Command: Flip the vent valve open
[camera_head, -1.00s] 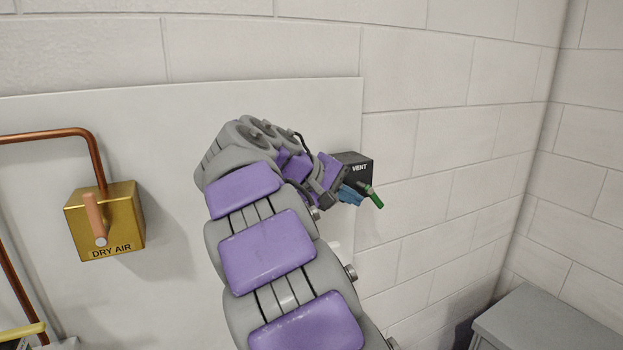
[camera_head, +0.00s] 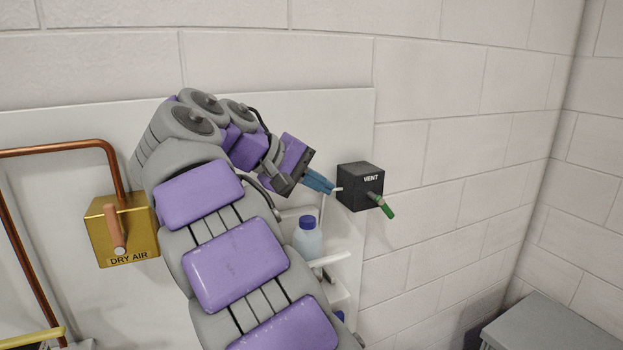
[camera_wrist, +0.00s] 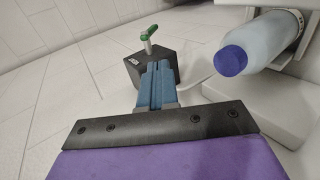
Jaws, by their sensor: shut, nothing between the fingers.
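The vent valve (camera_head: 358,186) is a black box marked VENT on the brick wall, right of the white panel. Its green-tipped handle (camera_head: 382,205) sticks out from the front face and points down to the right. The valve also shows in the wrist view (camera_wrist: 132,72), with the green handle (camera_wrist: 149,36) at the top. My gripper (camera_head: 333,187) has blue fingers, shut and empty, just left of the box. In the wrist view the shut fingers (camera_wrist: 156,75) point toward the box and overlap part of it. I cannot tell whether they touch it.
A gold box marked DRY AIR (camera_head: 122,230) with a copper lever is on the panel at left. A bottle with a blue cap (camera_head: 308,240) stands below my gripper on a white shelf. A grey cabinet (camera_head: 548,322) is at lower right. The wall right of the valve is clear.

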